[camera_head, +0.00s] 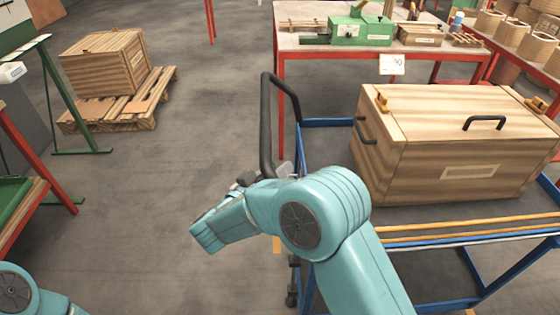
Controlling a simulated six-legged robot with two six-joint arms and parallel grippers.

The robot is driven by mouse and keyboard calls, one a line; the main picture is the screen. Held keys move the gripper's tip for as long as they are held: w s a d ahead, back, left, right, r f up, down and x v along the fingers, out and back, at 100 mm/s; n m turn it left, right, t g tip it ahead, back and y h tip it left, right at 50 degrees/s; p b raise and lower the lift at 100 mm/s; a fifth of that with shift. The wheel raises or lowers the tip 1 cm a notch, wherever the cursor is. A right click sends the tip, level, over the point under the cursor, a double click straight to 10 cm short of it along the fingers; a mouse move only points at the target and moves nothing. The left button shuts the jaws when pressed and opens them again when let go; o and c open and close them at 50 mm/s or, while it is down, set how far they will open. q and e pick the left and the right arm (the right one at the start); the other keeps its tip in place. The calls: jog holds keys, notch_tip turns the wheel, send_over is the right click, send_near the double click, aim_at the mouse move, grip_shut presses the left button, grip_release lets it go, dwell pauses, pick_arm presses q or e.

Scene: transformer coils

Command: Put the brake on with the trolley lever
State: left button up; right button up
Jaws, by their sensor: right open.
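The trolley (330,123) has a blue frame and a black push handle (266,120) at its left end. My right arm reaches in from the bottom, across the trolley's near left corner. My right gripper (262,177) is open, at the lower part of the handle, mostly hidden behind my teal arm. I cannot tell whether it touches the handle. Small dark and grey parts show there, but I cannot make out a brake lever among them. Only a teal piece of my left arm shows at the bottom left; its gripper is out of view.
A large wooden crate (455,165) with black handles rides on the trolley. Behind it stands a red-legged table (300,42) with a green machine (362,28). Another crate (105,65) sits on a pallet (160,95) at the far left. The grey floor between is clear.

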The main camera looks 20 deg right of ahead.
jog(key=shift+w+d, duration=0.1)
jog(key=shift+d, duration=0.05)
grip_shut()
dwell(0.4)
